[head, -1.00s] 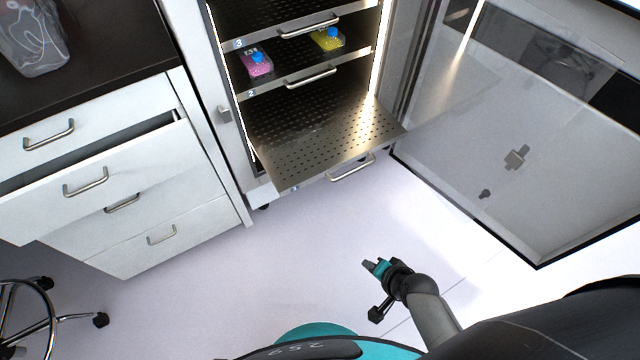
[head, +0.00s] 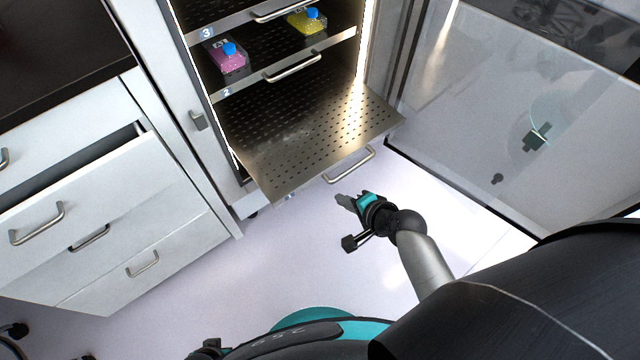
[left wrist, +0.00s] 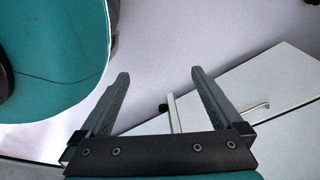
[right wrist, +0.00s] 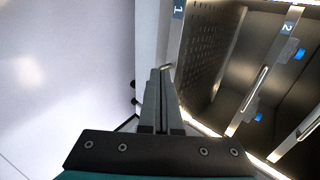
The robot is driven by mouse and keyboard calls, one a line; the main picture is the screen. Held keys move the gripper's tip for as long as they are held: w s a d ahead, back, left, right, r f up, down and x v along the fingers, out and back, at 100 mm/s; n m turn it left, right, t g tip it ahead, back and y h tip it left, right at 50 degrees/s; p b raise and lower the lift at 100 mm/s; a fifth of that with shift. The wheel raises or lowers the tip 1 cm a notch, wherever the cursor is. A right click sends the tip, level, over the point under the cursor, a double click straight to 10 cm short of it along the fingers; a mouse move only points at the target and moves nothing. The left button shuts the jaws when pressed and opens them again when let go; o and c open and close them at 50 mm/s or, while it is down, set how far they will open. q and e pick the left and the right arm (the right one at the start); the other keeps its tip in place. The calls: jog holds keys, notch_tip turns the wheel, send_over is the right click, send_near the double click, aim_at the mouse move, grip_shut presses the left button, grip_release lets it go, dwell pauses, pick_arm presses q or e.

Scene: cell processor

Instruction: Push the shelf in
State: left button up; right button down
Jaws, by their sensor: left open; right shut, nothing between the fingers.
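The lowest shelf (head: 300,140), a perforated metal plate, sticks out of the open cabinet in the head view. Its bar handle (head: 350,164) is on the front edge. The shelf also shows in the right wrist view (right wrist: 203,50), beside a label "1". My right gripper (head: 343,201) is shut and empty, just in front of and below the handle in the head view. In the right wrist view its fingertips (right wrist: 160,72) appear close to the handle; I cannot tell whether they touch. My left gripper (left wrist: 158,78) is open and empty in the left wrist view, away from the shelf.
Upper shelves hold a pink flask (head: 228,60) and a yellow flask (head: 307,21). The open glass door (head: 490,110) stands to the right. White drawers (head: 100,190), one partly pulled out, stand to the left. The floor (head: 260,265) in front of the shelf is clear.

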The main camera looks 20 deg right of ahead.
aim_at(313, 180)
pick_arm(q)
jog(key=w+d+r+b, duration=0.5)
jog(key=w+r, duration=0.1)
jog(key=r, duration=0.2)
jog(key=shift+w+h, duration=0.3)
jog(key=shift+w, duration=0.05)
pick_arm(e)
jog(key=shift+w+a+f, duration=0.55)
jog(key=shift+w+f, duration=0.25)
jog(key=shift+w, duration=0.65)
jog(key=shift+w+a+f, duration=0.5)
jog(key=shift+w+f, duration=0.35)
jog(key=shift+w, duration=0.6)
jog(key=shift+w+a+f, duration=0.55)
jog(key=shift+w+f, duration=0.25)
jog(key=shift+w, duration=0.65)
jog(key=shift+w, duration=0.1)
